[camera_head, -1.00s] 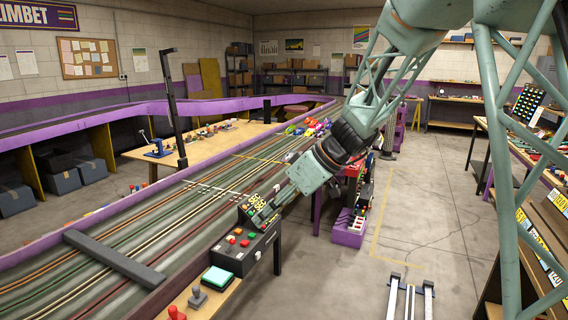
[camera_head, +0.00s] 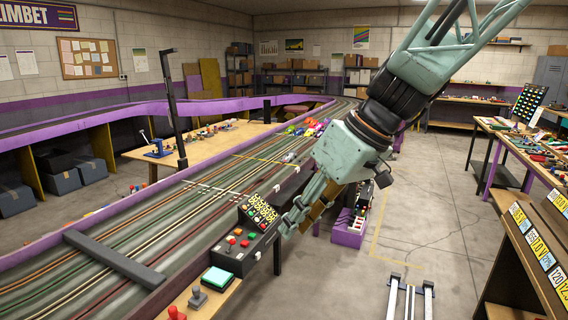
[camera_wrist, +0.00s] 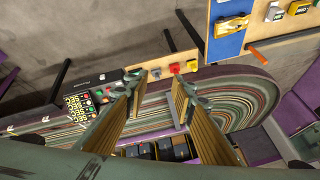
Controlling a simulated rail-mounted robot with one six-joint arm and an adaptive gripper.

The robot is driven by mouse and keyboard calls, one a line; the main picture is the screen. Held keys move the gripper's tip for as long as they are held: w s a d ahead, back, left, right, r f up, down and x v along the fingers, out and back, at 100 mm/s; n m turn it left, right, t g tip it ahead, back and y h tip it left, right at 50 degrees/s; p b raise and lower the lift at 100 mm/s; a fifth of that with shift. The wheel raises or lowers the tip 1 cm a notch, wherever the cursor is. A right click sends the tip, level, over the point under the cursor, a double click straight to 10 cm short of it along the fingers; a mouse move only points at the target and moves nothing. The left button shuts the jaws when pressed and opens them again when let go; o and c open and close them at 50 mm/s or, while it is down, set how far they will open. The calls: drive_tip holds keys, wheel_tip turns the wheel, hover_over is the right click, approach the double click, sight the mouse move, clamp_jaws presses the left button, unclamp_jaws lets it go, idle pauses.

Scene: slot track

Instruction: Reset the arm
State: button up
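My gripper (camera_head: 302,212) hangs above the floor just right of the black control box (camera_head: 247,236) in the head view, its fingers pointing down and to the left. In the wrist view my gripper (camera_wrist: 161,92) has its two tan-padded fingers apart, with nothing held between them. The control box also shows in the wrist view (camera_wrist: 83,103), left of the fingers. My arm reaches in from the upper right.
The slot track (camera_head: 140,240) runs along the left with a dark bar (camera_head: 112,258) across it. Several small cars (camera_head: 308,127) sit farther along it. A wooden workbench (camera_head: 545,250) stands at the right. The floor (camera_head: 440,215) between is mostly clear.

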drive_tip(key=s+d+m+h, duration=0.2)
drive_tip(key=s+d, duration=0.4)
drive_tip(key=s, duration=0.3)
drive_tip(key=s+d+r+m+t+h, duration=0.1)
drive_tip(key=s+d+m, duration=0.2)
drive_tip(key=s+d, duration=0.3)
drive_tip(key=s+d+r+m+t+h, duration=0.1)
drive_tip(key=s+d, duration=0.5)
drive_tip(key=s, duration=0.8)
drive_tip(key=m+h, duration=0.1)
drive_tip(key=m, duration=0.1)
drive_tip(key=shift+m+h, duration=0.3)
